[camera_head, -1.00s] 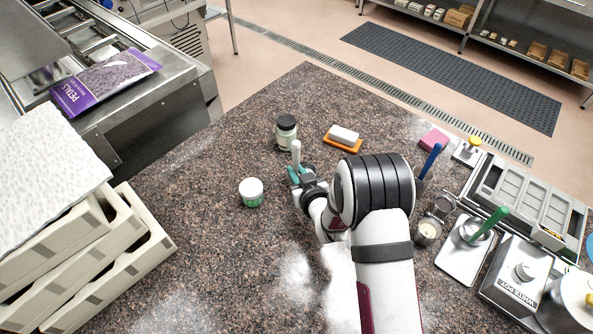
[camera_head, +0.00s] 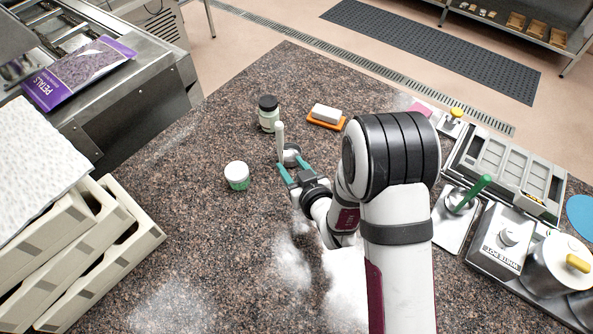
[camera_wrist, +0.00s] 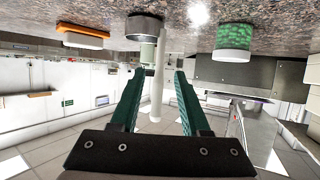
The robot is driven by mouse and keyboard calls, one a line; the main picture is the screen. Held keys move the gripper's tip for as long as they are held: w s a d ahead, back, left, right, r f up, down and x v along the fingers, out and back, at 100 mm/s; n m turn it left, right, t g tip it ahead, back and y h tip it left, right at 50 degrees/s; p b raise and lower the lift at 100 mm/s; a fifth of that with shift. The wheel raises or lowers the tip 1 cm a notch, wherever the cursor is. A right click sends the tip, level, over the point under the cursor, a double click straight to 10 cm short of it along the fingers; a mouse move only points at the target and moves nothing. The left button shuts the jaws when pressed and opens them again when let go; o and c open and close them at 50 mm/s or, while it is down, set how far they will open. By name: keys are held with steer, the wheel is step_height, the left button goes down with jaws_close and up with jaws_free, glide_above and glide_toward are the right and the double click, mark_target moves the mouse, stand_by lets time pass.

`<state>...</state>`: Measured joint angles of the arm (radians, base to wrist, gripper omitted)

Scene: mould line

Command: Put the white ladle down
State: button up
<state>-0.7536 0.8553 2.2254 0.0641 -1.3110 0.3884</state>
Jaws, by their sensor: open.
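The white ladle stands on the speckled counter with its pale handle (camera_head: 280,142) upright and its small grey metal bowl (camera_head: 292,153) at the bottom. In the wrist view, which is upside down, the bowl (camera_wrist: 145,27) meets the counter and the handle (camera_wrist: 158,85) shows in the space between the fingers. My gripper (camera_head: 289,168) is open, its two teal fingers spread level, with a clear gap from the handle on each side. In the wrist view my gripper (camera_wrist: 158,75) touches nothing that I can see.
A dark-lidded jar (camera_head: 268,121) stands just behind the ladle, and a green-and-white tub (camera_head: 237,177) to its left. A white block on an orange base (camera_head: 325,116) lies behind right. Moulds and steel pots crowd the right; the left-front counter (camera_head: 190,240) is clear.

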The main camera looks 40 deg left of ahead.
steer(key=w+d+r+m+t+h, duration=0.1)
steer(key=w+d+r+m+h, duration=0.15)
steer(key=d, duration=0.45)
steer(key=w+d+r+m+h, duration=0.2)
steer(key=d+r+h, duration=0.1)
steer(key=d, duration=0.4)
steer(key=s+d+r+m+g+h, duration=0.1)
steer(key=s+d+r+m+h, duration=0.15)
steer(key=d, duration=0.45)
steer(key=s+d+r+m+g+h, duration=0.15)
steer(key=d+m, duration=0.25)
steer(key=d, duration=0.4)
steer(key=s+d+r+m+g, duration=0.2)
steer(key=s+m, duration=0.1)
steer(key=s, duration=0.6)
steer(key=s+d+r+m+g, duration=0.3)
steer(key=s, duration=0.7)
steer(key=shift+s+d+r+m, duration=0.2)
steer(key=shift+d+m, duration=0.1)
